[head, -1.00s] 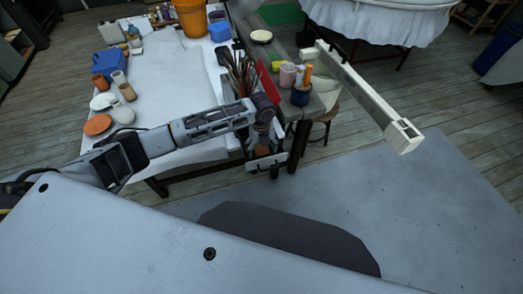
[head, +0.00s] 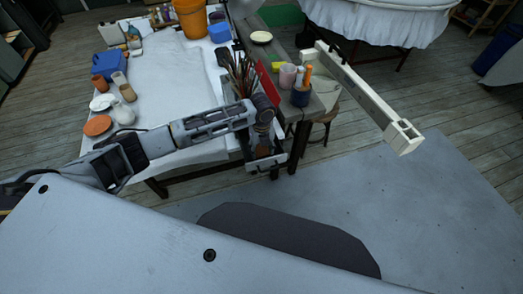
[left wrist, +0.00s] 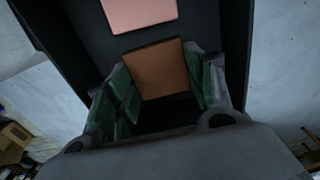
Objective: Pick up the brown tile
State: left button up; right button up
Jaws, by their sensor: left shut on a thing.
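The brown tile (left wrist: 157,68) shows in the left wrist view as a flat, square, orange-brown piece between the two green-padded fingers of my left gripper (left wrist: 160,92). The gripper is shut on it, with the fingers at its left and right sides. In the head view my left gripper (head: 264,158) is at the near end of the dark bench, and a small brown patch of the tile (head: 262,151) shows there. The tile's lower edge is hard to make out in the dark. My right gripper is not in view.
A pink tile (left wrist: 140,12) lies just beyond the brown one on a dark surface. A long pale beam (head: 365,98) is at right.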

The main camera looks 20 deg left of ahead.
aim_at(262, 151)
pick_arm(q)
jog(key=shift+r, duration=0.9)
notch_tip(262, 151, up, 8)
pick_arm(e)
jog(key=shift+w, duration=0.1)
